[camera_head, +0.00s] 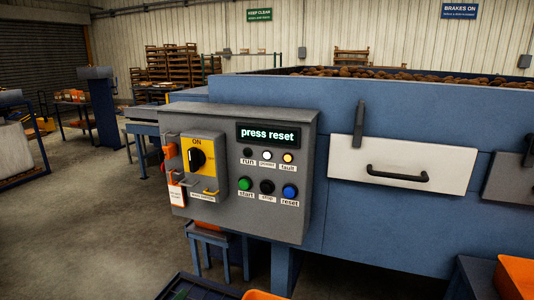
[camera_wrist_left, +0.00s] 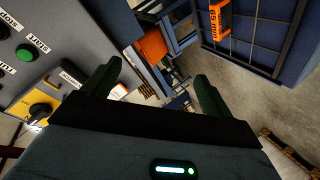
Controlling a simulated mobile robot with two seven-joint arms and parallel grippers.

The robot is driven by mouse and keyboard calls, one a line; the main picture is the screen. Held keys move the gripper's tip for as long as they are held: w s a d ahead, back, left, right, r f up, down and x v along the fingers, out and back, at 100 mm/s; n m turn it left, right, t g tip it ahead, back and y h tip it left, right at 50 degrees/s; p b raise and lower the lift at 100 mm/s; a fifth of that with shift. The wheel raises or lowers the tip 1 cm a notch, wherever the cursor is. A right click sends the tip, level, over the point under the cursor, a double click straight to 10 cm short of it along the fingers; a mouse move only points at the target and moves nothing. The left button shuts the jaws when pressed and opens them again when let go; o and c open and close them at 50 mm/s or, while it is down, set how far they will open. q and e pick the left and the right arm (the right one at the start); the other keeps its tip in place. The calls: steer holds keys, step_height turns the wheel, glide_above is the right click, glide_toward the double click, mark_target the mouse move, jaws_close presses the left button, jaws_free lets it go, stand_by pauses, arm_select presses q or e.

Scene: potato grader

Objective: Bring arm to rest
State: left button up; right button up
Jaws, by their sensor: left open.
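My left gripper (camera_wrist_left: 160,82) shows in the left wrist view with its two dark fingers spread apart and nothing between them. The control panel (camera_wrist_left: 35,45) is at the left of that view, beside the left finger, and no contact can be seen. In the head view neither arm nor gripper appears. There the grey control panel (camera_head: 225,225) has a display (camera_head: 268,135) reading "press reset". It carries a yellow switch plate with a black knob (camera_head: 196,157) and a green start button (camera_head: 245,184), dark stop button (camera_head: 267,187) and blue reset button (camera_head: 290,191).
The blue grader (camera_head: 262,105) holds potatoes on top. A white drawer front with a black handle (camera_head: 397,175) is right of the panel. An orange bin (camera_head: 516,275) stands at lower right and a dark tray (camera_head: 195,288) at bottom centre. The floor (camera_head: 70,225) at left is clear.

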arm_select(q)
steer(key=s+d+f+m+g, duration=0.1)
steer(key=s+f+m, duration=0.2)
steer(key=s, duration=0.7)
steer(key=s+d+f+m+g, duration=0.1)
steer(key=s+d+f+m, duration=0.1)
steer(key=s+f, duration=0.6)
steer(key=s+d+f+m+g, duration=0.1)
steer(key=s+f+m, duration=0.4)
steer(key=s, duration=0.8)
steer(key=shift+s+d+f+g, duration=0.3)
steer(key=shift+d+f, duration=0.05)
steer(key=shift+f, duration=0.05)
